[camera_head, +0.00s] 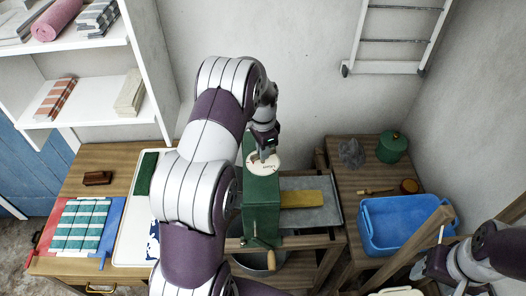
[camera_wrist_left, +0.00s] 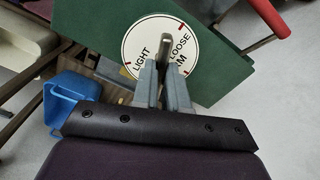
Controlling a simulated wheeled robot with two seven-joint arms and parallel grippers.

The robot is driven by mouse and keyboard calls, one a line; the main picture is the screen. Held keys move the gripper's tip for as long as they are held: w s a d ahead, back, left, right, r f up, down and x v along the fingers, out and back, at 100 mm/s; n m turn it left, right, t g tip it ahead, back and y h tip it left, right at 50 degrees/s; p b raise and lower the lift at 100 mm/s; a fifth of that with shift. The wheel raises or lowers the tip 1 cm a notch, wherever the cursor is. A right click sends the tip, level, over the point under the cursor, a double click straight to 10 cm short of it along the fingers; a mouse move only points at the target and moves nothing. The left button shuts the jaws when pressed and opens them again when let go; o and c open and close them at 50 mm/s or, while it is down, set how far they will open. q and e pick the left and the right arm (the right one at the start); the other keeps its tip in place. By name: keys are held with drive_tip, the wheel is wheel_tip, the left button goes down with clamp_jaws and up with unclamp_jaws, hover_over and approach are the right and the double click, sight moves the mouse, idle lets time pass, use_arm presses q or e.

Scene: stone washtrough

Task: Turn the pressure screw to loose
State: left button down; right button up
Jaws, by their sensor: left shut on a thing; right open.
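The pressure screw's round white dial (camera_head: 256,164) lies on top of the green press (camera_head: 261,205) in the head view. In the left wrist view the dial (camera_wrist_left: 138,62) shows the words LIGHT and LOOSE, with part of another word ending in M. My left gripper (camera_head: 264,151) is over the dial. In the wrist view its fingers (camera_wrist_left: 164,75) are shut on the screw's grey metal bar (camera_wrist_left: 167,46), whose visible end lies between LIGHT and LOOSE. The fingers hide the bar's other end. My right gripper (camera_head: 432,264) is open at the lower right, away from the press.
A yellow piece (camera_head: 302,199) lies on the grey tray right of the press. A blue tub (camera_head: 405,225), a green pot (camera_head: 391,147) and a grey lump (camera_head: 351,152) stand on the right bench. Striped cloth (camera_head: 82,225) lies on the left table. The press's crank handle (camera_head: 271,260) is in front.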

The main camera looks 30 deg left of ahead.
use_arm(q)
drive_tip(key=shift+m+b, duration=0.55)
drive_tip(key=shift+m, duration=1.65)
drive_tip(key=c, duration=1.2)
unclamp_jaws()
drive_tip(key=shift+o, duration=0.2)
drive_tip(key=shift+r, duration=0.2)
wheel_tip(320, 180, up, 5)
drive_tip(key=shift+r+b, duration=0.2)
drive_tip(key=shift+b, duration=0.75)
wheel_tip(320, 180, up, 7)
drive_tip(key=p, duration=0.5)
drive_tip(key=shift+p, duration=0.35)
